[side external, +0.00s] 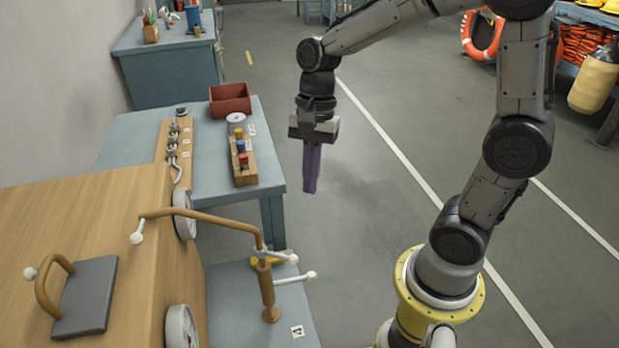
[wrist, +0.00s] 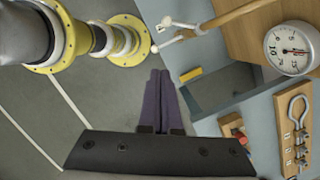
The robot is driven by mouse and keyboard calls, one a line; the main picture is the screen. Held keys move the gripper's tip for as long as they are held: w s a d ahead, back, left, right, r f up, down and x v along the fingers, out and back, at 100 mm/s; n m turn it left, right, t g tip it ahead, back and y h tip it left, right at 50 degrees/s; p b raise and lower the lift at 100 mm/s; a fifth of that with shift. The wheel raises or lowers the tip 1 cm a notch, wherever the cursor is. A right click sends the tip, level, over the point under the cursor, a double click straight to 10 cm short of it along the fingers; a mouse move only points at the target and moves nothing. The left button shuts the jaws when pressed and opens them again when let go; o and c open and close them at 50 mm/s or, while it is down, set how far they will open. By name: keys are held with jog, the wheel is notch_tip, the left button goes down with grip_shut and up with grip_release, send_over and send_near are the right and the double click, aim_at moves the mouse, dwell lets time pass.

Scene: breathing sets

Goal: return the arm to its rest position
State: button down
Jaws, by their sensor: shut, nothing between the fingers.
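My gripper (side external: 311,190) hangs pointing down at the end of my arm, over the open grey floor to the right of the blue table (side external: 213,160). Its purple fingers are shut together with nothing between them. In the wrist view the gripper (wrist: 160,75) also shows its two fingers side by side, touching, with no object at the tips. It is apart from the table and from everything on it.
A wooden block with coloured pegs (side external: 242,160), a red bin (side external: 230,99) and a wooden fitting rack (side external: 176,150) stand on the table. A wooden cabinet (side external: 130,235) with gauges is at left. A brown bracket post (side external: 267,290) stands low in front. The floor around my gripper is clear.

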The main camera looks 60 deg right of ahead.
jog(key=s+d+r+n+t+h, duration=0.2)
jog(key=s+r+n+t, duration=0.4)
jog(key=s+n, duration=0.5)
jog(key=shift+r+n+h, duration=0.2)
jog(key=shift+n+h, duration=0.1)
jog(key=shift+n, duration=1.8)
jog(key=shift+s, duration=0.1)
